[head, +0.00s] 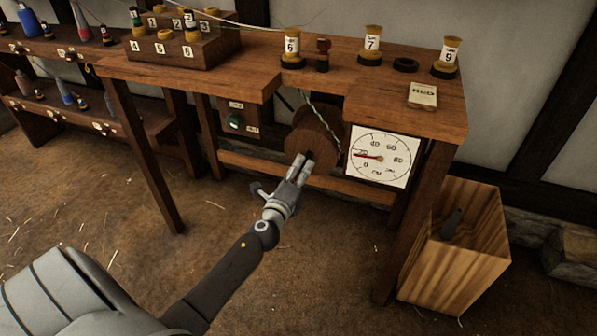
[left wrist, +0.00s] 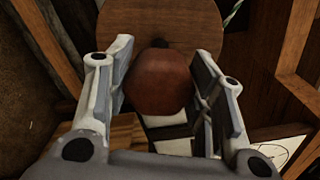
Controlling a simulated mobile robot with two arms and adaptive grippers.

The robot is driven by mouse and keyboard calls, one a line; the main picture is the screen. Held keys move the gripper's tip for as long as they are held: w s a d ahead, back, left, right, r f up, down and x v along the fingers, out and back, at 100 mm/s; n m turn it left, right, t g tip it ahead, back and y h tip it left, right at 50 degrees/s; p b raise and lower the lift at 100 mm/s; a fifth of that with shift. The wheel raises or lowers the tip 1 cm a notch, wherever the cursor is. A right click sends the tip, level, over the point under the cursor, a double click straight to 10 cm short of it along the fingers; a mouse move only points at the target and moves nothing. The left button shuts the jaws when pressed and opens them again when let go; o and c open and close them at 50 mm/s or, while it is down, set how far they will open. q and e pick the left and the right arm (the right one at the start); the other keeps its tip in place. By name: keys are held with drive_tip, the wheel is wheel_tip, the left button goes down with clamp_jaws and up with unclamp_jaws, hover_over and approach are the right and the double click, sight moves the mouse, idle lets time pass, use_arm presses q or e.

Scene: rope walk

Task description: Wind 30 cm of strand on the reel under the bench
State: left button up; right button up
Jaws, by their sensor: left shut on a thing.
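The round wooden reel (head: 318,138) hangs under the bench (head: 235,75), with a pale twisted strand (head: 318,113) running down to it from above. My left gripper (head: 304,163) is at the reel's lower front. In the left wrist view, its fingers (left wrist: 165,85) stand either side of a reddish-brown knob (left wrist: 160,80) in front of the reel disc (left wrist: 190,22), and they are shut on it. A white dial (head: 380,143) right of the reel has a red needle pointing left, near the 20 mark. My right gripper is not in view.
Numbered bobbins (head: 372,44) and a lettered block (head: 422,95) stand on the bench top. A control box (head: 238,122) is left of the reel. A wooden bin (head: 462,250) stands at the right. The floor in front is open.

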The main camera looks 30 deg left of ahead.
use_arm(q)
drive_tip(key=m+p, duration=0.1)
drive_tip(key=m, duration=0.4)
drive_tip(key=shift+m, duration=0.3)
drive_tip(key=m+p, duration=0.2)
drive_tip(key=m, duration=0.2)
drive_tip(key=m+p, duration=0.1)
drive_tip(key=m, duration=0.4)
drive_tip(key=shift+d+r+p, duration=0.15)
drive_tip(key=shift+d+p, duration=0.05)
drive_tip(key=shift+p, duration=0.15)
drive_tip(key=m+p, duration=0.3)
drive_tip(key=m, duration=0.3)
drive_tip(key=shift+m, duration=0.4)
drive_tip(key=shift+d+f+m+p, duration=0.1)
drive_tip(key=shift+f+m+p, duration=0.1)
drive_tip(key=shift+m+p, duration=0.25)
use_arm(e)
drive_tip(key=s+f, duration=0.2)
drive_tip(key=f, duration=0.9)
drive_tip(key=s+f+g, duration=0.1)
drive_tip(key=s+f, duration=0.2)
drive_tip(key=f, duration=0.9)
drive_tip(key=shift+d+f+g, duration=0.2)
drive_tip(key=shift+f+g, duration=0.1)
use_arm(q)
drive_tip(key=o, duration=1)
drive_tip(key=shift+o, duration=0.2)
